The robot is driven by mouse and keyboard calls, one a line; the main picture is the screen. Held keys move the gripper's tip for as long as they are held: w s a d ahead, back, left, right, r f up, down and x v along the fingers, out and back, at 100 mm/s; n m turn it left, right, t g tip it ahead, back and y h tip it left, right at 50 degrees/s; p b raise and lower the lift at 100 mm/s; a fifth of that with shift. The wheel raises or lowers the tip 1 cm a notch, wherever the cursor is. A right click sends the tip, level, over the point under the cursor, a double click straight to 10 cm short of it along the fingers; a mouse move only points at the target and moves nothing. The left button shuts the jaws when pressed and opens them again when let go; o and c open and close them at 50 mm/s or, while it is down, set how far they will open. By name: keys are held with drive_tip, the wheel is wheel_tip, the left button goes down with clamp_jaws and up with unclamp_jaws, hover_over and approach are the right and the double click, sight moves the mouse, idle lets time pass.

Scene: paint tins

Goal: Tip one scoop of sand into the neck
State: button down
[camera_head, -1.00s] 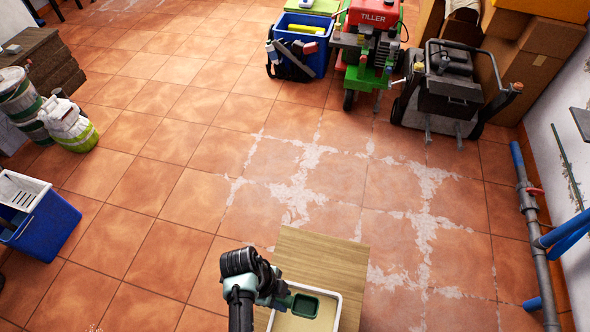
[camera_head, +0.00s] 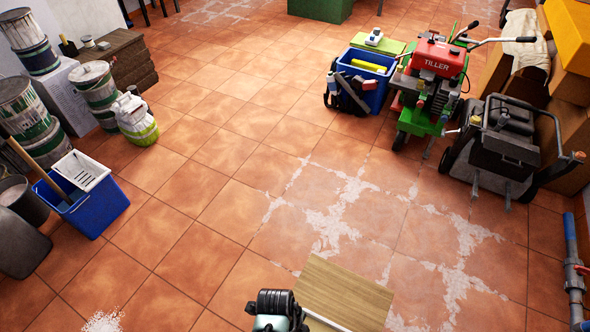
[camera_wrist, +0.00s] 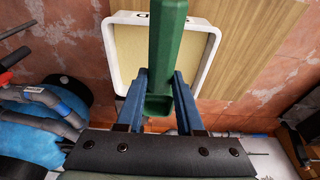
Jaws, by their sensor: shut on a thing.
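My gripper (camera_wrist: 159,76) has its two blue fingers closed on a green scoop (camera_wrist: 167,45) in the wrist view. The scoop lies over a white-rimmed tray (camera_wrist: 211,48) with a pale sandy bottom; whether the scoop holds sand cannot be seen. The tray is on a wooden board (camera_wrist: 262,30), which also shows at the bottom of the head view (camera_head: 350,296). There my wrist shows at the bottom edge, with fingers and scoop out of the picture. A white and lime-green jug (camera_head: 136,120) with a short neck on top stands on the floor at left, apart from my gripper.
Paint tins (camera_head: 97,92) stand beside the jug. A blue bucket (camera_head: 95,208) with a white grid is in front of them. A red tiller (camera_head: 430,75), a black machine (camera_head: 508,150) and a blue crate (camera_head: 374,88) stand at back right. The tiled floor (camera_head: 205,165) between is open.

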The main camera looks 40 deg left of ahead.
drive_tip(key=y, duration=0.1)
drive_tip(key=d+y+p, duration=0.1)
drive_tip(key=shift+w+d+r+g+y+p, duration=0.25)
drive_tip(key=shift+g+y+p, duration=0.05)
drive_tip(key=shift+g+y, duration=0.1)
drive_tip(key=shift+w+d+g+y, duration=0.25)
drive_tip(key=shift+d+y, duration=0.4)
drive_tip(key=shift+y, duration=0.45)
drive_tip(key=y+b, duration=0.1)
drive_tip(key=d+g+y, duration=0.1)
drive_tip(key=shift+w+f+y+b, duration=0.1)
drive_tip(key=shift+f+y+b, duration=0.1)
drive_tip(key=shift+y+b, duration=0.2)
wheel_tip(320, 180, down, 7)
drive_tip(key=b, duration=0.5)
drive_tip(key=shift+f, duration=0.1)
drive_tip(key=shift+r, duration=4.15)
